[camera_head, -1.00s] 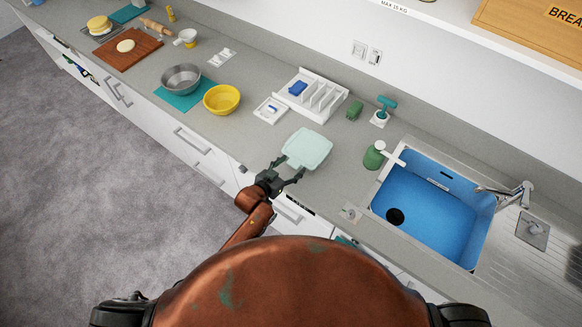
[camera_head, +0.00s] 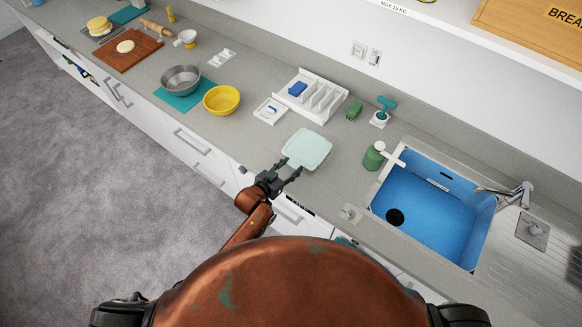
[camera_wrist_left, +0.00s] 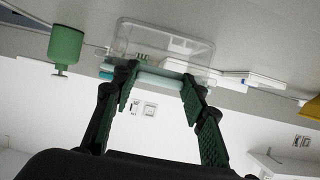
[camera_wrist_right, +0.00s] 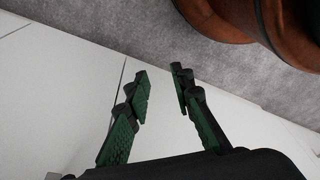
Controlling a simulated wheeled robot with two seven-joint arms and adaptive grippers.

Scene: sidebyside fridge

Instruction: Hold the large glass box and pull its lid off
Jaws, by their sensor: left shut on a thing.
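The large glass box (camera_wrist_left: 160,45) is clear and stands on the counter with its pale mint lid (camera_head: 307,149) on top. The left wrist view is upside down, so the lid (camera_wrist_left: 158,80) shows there below the box walls. My left gripper (camera_head: 288,168) reaches in from the counter's front edge and is shut on the near part of the lid, one finger on each side. In the left wrist view its fingertips (camera_wrist_left: 160,84) sit close against the lid. My right gripper (camera_wrist_right: 161,80) is open and empty, low beside white cabinet fronts, with grey floor behind it.
A green soap dispenser (camera_head: 373,156) stands right of the box, before the blue sink (camera_head: 440,215). A white divided tray (camera_head: 318,91) is behind the box. A yellow bowl (camera_head: 221,99) is to the left. Bare counter (camera_head: 345,180) lies between box and sink.

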